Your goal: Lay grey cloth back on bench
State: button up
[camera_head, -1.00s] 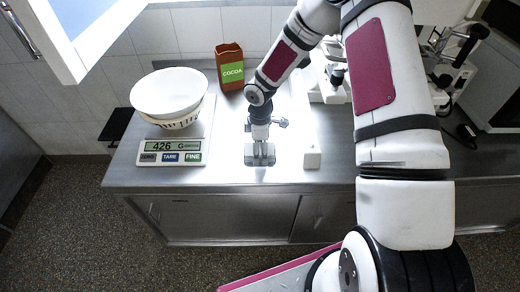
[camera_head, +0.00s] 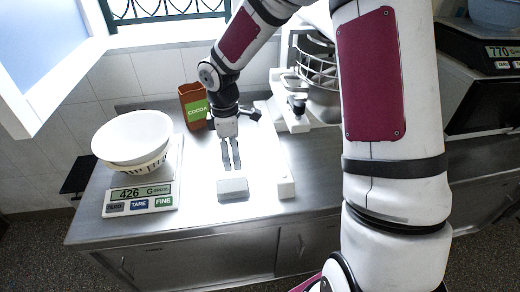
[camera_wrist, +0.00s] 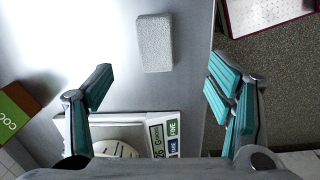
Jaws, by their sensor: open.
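The grey cloth (camera_head: 233,188) looks like a small, light grey rounded block. It lies flat on the steel bench near the front edge; it also shows at the top middle of the wrist view (camera_wrist: 154,43). My gripper (camera_head: 231,168) is open, fingers pointing down, just behind the cloth in the head view. In the wrist view my gripper (camera_wrist: 158,78) has its two fingers spread with nothing between them, and the cloth lies apart from the fingertips.
A kitchen scale (camera_head: 140,197) reading 426 carries a white bowl (camera_head: 133,134) at the left. A cocoa box (camera_head: 193,106) stands behind. Bare bench (camera_head: 260,150) lies between.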

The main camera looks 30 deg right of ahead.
jog(key=s+d+r+m+t+h, duration=0.1)
jog(key=s+r+m, duration=0.2)
jog(key=s+r, duration=0.4)
jog(key=s+r+m+t+h, duration=0.1)
jog(key=s+r+m, duration=0.35)
jog(key=r, duration=0.55)
jog(key=s+r+m+t+y, duration=0.1)
jog(key=s+r+m, duration=0.1)
jog(key=s, duration=0.4)
jog(key=s+a+r+m+t+y, duration=0.1)
jog(key=s+r+m+t, duration=0.1)
jog(key=s, duration=0.5)
jog(key=shift+s+a+r+m+y, duration=0.3)
jog(key=shift+r+m, duration=0.25)
jog(key=shift+m, duration=0.4)
